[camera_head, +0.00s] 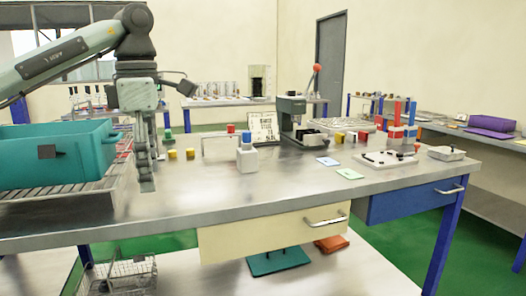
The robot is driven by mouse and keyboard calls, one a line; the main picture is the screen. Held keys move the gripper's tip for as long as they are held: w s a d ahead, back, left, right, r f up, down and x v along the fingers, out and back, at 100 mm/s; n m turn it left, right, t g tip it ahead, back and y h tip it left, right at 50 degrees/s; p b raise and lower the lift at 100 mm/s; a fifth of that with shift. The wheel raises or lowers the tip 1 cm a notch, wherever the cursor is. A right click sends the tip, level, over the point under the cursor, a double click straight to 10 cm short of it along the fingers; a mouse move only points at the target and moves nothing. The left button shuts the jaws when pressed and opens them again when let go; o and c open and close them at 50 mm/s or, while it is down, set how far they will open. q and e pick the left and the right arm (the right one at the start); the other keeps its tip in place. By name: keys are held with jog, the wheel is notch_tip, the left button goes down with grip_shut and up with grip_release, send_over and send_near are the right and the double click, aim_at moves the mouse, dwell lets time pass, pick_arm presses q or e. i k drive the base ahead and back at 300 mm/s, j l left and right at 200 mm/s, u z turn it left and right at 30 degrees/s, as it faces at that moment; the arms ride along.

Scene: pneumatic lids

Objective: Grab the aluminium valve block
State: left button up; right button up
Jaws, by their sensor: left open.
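My left gripper (147,185) points straight down over the left part of the steel bench, between the teal crate and the small parts. It is open, with its fingers seen nearly edge-on and nothing visible between them. A pale grey block with a blue top (247,160) stands upright on the bench to its right, clearly apart from it. This may be the aluminium valve block, but I cannot be sure. A low grey metal piece (446,153) lies at the bench's right end. My right gripper is not in view.
The teal crate (85,135) stands on a slatted rack (60,190) at the left. Yellow pieces (190,153) and a grey press with a red knob (291,112) stand farther back. A white plate with parts (385,160) lies right. The bench's front middle (200,195) is clear.

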aim_at(248, 157)
jog(key=i+l, duration=0.8)
jog(key=i, duration=0.15)
